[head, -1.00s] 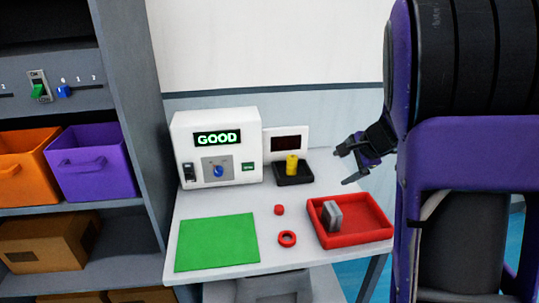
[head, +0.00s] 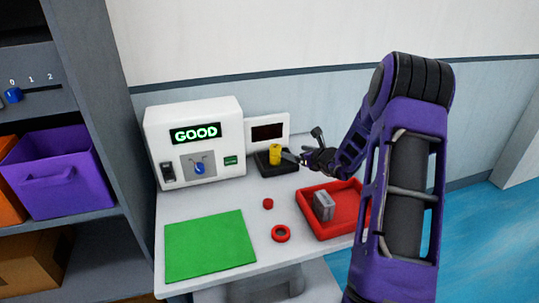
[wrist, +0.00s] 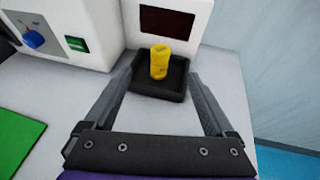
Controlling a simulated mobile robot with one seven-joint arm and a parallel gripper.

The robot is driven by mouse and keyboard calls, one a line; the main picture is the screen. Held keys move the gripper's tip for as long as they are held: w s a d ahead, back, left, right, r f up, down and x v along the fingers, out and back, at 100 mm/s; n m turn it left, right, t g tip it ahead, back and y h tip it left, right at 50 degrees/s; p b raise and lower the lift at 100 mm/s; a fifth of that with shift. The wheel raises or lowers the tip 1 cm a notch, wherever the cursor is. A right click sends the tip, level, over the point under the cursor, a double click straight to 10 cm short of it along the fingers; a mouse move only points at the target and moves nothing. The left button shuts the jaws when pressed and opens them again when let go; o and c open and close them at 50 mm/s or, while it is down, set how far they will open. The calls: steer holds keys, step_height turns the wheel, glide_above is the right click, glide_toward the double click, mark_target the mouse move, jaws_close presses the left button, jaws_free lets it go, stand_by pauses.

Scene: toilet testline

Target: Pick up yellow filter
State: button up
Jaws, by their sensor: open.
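The yellow filter (head: 275,154) is a small upright cylinder in a black tray (head: 265,170) in front of a small dark-screened box. In the wrist view the filter (wrist: 159,62) stands in the tray (wrist: 172,88) ahead of my gripper, about midway between the finger lines. My gripper (head: 303,144) is open and empty, just right of the filter in the head view. In the wrist view its two fingers (wrist: 158,80) are spread wide on either side of the black tray. I see no contact with the filter.
A white tester (head: 195,145) reading GOOD stands left of the tray. The small screened box (head: 268,130) is behind it. In front are a red tray (head: 345,205) holding a grey block, a red ring (head: 281,233), a red cap (head: 268,203) and a green mat (head: 209,245).

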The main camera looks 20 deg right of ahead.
mark_target(278, 148)
steer(key=x, duration=0.9)
steer(key=shift+w+a+f, duration=0.15)
steer(key=shift+w+f, duration=0.15)
steer(key=shift+f+p+x, duration=0.15)
steer(key=shift+p+x, duration=0.1)
steer(key=shift+x, duration=1.25)
steer(key=shift+f+p+x, duration=0.15)
steer(key=shift+p+x, duration=0.1)
steer(key=shift+x, duration=1.2)
steer(key=shift+s, duration=0.1)
jaws_close()
